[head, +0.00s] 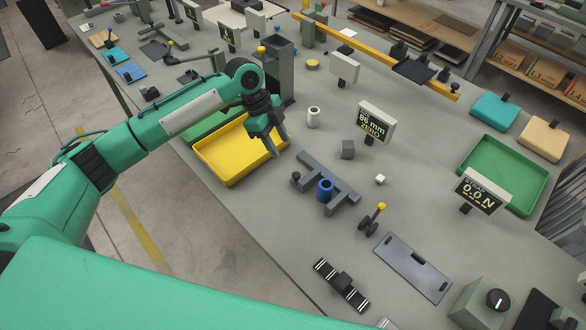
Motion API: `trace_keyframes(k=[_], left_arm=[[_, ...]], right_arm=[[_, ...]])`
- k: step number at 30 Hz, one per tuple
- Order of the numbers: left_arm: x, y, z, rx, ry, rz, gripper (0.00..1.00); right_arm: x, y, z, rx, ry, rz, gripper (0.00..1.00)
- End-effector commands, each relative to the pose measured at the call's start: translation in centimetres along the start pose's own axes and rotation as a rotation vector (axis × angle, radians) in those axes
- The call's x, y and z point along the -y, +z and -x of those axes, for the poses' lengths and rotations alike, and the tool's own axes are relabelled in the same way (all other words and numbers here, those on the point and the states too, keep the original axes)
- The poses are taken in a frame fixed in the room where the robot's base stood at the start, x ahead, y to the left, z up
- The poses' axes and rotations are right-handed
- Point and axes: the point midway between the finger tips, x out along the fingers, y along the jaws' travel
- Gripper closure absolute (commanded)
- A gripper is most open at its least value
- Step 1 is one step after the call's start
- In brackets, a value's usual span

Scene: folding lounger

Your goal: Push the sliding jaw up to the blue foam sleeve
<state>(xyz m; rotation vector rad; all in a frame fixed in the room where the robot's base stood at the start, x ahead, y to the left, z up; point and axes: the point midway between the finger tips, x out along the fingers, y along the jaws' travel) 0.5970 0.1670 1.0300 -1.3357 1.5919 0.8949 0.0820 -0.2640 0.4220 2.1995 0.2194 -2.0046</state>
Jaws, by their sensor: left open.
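The blue foam sleeve (325,189) stands upright, its round opening facing up, at a dark grey measuring fixture (318,167) on the bench. The fixture has a long bar behind the sleeve and short jaws at either side. A dark round knob (296,177) shows at the left jaw; I cannot tell for certain which jaw slides, or whether either touches the sleeve. My left gripper (280,147) is open and empty, pointing down above the right edge of the yellow tray, up and left of the fixture and apart from it. My right gripper is not in view.
A display reading 86 mm (376,122) stands behind the fixture, with a grey block (347,149) and a white cylinder (313,117) nearby. The yellow tray (222,178) lies left. A yellow-knobbed lever (372,219) stands at the right front. Bare bench lies left of the fixture.

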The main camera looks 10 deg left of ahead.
Motion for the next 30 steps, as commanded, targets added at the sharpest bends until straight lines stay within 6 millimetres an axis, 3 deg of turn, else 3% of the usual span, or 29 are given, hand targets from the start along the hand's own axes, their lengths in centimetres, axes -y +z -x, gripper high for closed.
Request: trace_keyframes(k=[3, 8, 14, 24, 30], left_arm=[[0.7, 0.5, 1.4, 0.001, 0.004, -0.013, 0.55], [0.8, 0.6, 1.1, -0.002, 0.01, -0.018, 0.55], [0.7, 0.5, -2.0, -0.002, 0.012, -0.016, 0.55], [0.7, 0.5, -9.0, -0.002, 0.009, -0.017, 0.55], [0.7, 0.6, -11.4, -0.001, 0.008, -0.016, 0.55]], right_arm=[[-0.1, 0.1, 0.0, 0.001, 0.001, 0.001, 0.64], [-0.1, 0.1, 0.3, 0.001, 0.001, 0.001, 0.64], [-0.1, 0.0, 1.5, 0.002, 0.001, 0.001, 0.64], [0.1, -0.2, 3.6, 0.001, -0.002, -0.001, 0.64], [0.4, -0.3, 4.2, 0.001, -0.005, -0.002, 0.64]])
